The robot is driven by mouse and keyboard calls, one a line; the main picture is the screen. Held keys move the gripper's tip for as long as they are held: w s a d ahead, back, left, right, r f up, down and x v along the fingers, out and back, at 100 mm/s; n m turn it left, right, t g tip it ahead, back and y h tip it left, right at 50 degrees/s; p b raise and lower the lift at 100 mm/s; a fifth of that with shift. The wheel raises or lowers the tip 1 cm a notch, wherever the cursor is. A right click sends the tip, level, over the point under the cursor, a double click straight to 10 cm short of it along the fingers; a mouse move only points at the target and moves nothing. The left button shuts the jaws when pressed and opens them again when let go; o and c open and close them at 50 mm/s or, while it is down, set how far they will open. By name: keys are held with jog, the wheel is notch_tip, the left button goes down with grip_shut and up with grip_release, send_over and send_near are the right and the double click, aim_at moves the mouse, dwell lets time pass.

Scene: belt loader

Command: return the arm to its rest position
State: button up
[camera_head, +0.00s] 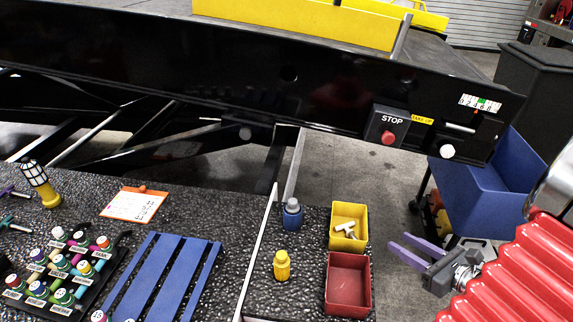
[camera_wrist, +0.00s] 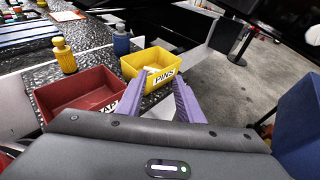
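My gripper (camera_head: 408,249) is at the right in the head view, with two purple fingers spread apart. In the wrist view my gripper (camera_wrist: 163,102) also shows its fingers apart. Nothing is seen held between them. The fingers point toward the yellow bin (camera_head: 361,236), which holds whitish pieces and is labelled PINS in the wrist view (camera_wrist: 134,69). In the head view the gripper is to the right of the bins and apart from them. My red ribbed arm sleeve fills the lower right corner.
A red bin (camera_head: 348,310), a yellow bottle (camera_head: 282,266) and a blue bottle (camera_head: 292,214) stand on the dark bench. A blue slatted rack (camera_head: 165,275) lies left. The black loader (camera_head: 250,70) with its STOP button (camera_head: 389,138) spans behind. A blue cart bin (camera_head: 480,180) stands right.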

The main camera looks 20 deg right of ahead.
jog(key=w+a+r+n+g+y, duration=0.25)
jog(key=a+n+g, duration=0.25)
jog(key=a+n, duration=0.45)
jog(key=w+a+r+n+g+y, duration=0.3)
jog(key=a+n, duration=0.4)
jog(key=a, duration=0.6)
jog(key=s+a+r+n+h, duration=0.1)
jog(key=a+r+n+h, duration=0.2)
jog(key=n, duration=0.6)
jog(key=s+a+r+n+g+h, duration=0.1)
jog(key=a+r+n+h, duration=0.3)
jog(key=n, duration=0.5)
jog(key=s+a+r, duration=0.1)
jog(key=a+r, duration=0.1)
jog(key=a, duration=0.1)
jog(key=shift+s+a+r, duration=0.2)
jog(key=shift+a, duration=0.1)
